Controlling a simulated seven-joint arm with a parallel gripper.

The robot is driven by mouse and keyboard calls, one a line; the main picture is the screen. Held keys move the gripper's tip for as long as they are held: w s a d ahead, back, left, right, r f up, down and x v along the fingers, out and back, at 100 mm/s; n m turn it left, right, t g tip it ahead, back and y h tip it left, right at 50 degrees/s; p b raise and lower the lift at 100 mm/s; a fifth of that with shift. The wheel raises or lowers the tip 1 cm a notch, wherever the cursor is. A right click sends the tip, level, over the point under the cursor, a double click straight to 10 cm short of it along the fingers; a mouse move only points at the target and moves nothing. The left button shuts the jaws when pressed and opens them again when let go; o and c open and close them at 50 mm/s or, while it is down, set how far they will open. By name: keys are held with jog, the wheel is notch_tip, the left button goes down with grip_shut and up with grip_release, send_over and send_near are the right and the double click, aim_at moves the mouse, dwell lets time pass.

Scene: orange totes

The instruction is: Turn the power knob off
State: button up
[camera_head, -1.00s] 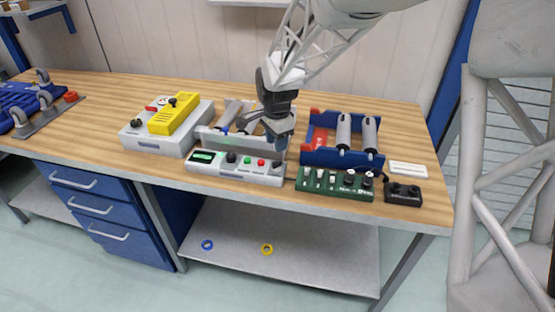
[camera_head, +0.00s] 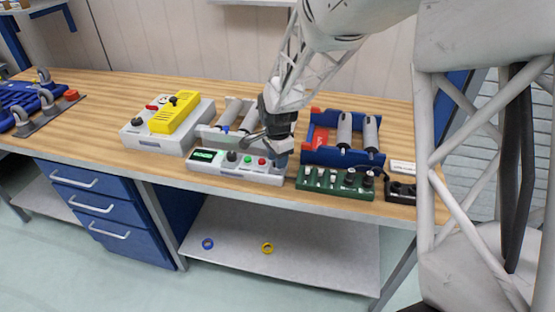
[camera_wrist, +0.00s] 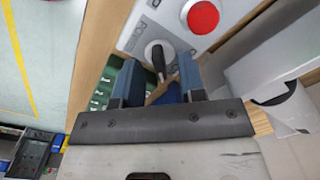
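The power knob (camera_wrist: 157,60) is a round knob with a black grip bar on a white panel, beside a label that partly reads "POWER". A red button (camera_wrist: 203,17) is next to it in the wrist view. The white control panel (camera_head: 214,168) lies at the front of the bench in the head view. My gripper (camera_head: 281,161) is over the panel's right end and covers the knob there. In the wrist view my gripper (camera_wrist: 160,68) is open, its two blue fingers apart, with the knob near and between the fingertips. I cannot tell whether either finger touches it.
A green switch box (camera_head: 335,184) sits close on the right, with a small black box (camera_head: 401,190) beyond it. A blue holder with grey rollers (camera_head: 343,157) and a grey roller stand (camera_head: 208,134) stand behind. A yellow-topped box (camera_head: 174,114) is on the left.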

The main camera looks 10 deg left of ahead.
jog(key=shift+f, duration=0.3)
grip_shut()
